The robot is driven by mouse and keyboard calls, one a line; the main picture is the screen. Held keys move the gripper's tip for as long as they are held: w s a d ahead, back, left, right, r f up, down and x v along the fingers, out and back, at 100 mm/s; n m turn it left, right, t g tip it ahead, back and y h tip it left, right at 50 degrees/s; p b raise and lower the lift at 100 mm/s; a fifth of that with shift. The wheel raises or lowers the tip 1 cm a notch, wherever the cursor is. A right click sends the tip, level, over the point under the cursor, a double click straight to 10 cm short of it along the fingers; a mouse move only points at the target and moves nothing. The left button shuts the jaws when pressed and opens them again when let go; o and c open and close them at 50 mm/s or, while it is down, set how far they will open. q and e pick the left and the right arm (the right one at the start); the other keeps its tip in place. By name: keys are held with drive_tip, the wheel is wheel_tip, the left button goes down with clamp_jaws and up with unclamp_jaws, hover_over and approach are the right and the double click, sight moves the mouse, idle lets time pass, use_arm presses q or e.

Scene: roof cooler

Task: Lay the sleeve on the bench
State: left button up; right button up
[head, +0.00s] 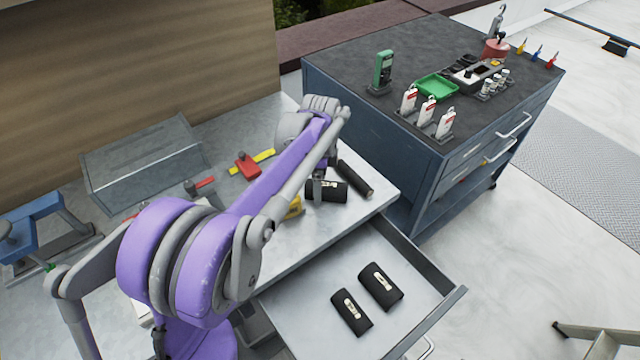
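A black sleeve with a pale label (338,191) is at the bench's right end, directly at my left gripper (319,190). The fingers overlap the sleeve's left part. I cannot tell whether they are closed on it, or whether it rests fully on the bench. Two similar black sleeves lie apart in the open drawer, one at the right (388,294) and one at the left (345,300). The grey metal bench (290,240) runs under my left arm, which hides much of its middle. My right gripper is not in view.
A dark cylinder (355,180) lies right beside the sleeve. A yellow tape measure (294,208), a red-headed hammer (247,165) and a grey metal box (145,160) are on the bench. The open drawer (420,300) juts out in front. A blue tool cabinet (380,135) stands behind, at right.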

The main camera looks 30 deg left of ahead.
use_arm(q)
wheel_tip(320, 180, up, 12)
drive_tip(key=p, duration=0.1)
drive_tip(key=shift+f, duration=0.2)
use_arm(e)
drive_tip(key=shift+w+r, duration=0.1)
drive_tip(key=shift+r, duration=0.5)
use_arm(q)
drive_tip(key=shift+s, duration=0.15)
